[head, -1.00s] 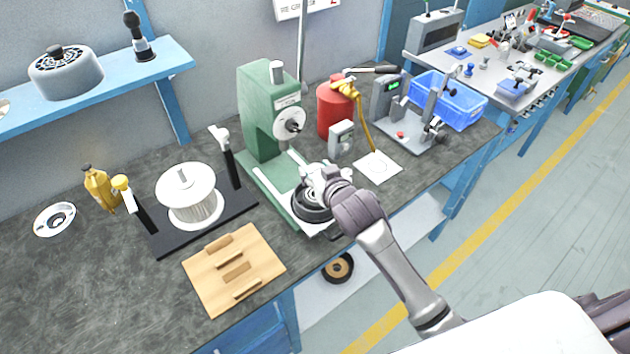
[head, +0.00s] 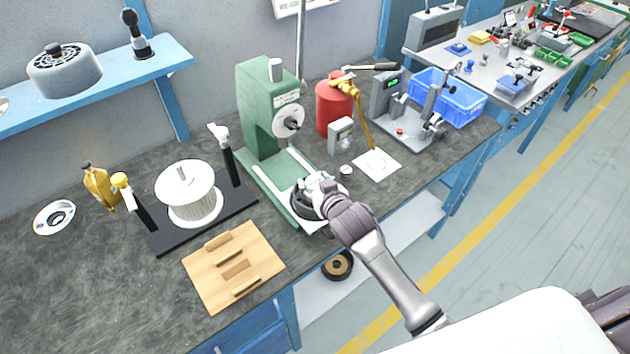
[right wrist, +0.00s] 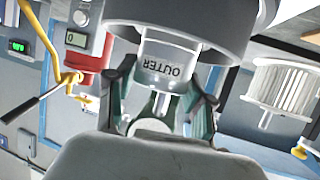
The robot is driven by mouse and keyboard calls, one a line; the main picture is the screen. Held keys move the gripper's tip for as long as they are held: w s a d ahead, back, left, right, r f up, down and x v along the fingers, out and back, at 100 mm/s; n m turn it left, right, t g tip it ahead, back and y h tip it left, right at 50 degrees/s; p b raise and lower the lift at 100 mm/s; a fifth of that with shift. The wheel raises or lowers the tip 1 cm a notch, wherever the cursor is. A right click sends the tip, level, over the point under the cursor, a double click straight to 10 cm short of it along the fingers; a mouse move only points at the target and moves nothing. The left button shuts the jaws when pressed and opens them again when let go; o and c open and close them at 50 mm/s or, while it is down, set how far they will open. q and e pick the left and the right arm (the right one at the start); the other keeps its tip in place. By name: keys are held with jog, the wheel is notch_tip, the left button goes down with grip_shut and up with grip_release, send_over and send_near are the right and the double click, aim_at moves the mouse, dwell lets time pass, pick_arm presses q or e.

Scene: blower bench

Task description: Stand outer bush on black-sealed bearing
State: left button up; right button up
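The outer bush (right wrist: 168,66) is a pale grey sleeve marked OUTER, upside down in the right wrist view. My right gripper (right wrist: 165,88) has one finger on each side of it and looks shut on it. In the head view my right gripper (head: 320,186) is over the dark round part (head: 303,207) on the green press (head: 262,110). The bush's end meets a large grey round part (right wrist: 215,18) in the wrist view; contact is unclear. The black-sealed bearing is not clearly distinguishable. My left gripper is not in view.
The press column stands close behind my right gripper. A white impeller (head: 187,190) and wooden board (head: 215,287) are to the left.

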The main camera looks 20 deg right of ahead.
jog(key=shift+o, duration=1.4)
jog(key=shift+r, duration=0.1)
jog(key=shift+r, duration=0.4)
jog(key=shift+s, duration=0.4)
jog(key=v, duration=1.1)
jog(key=shift+r+b, duration=0.15)
jog(key=shift+b, duration=0.15)
jog(key=shift+s, duration=0.1)
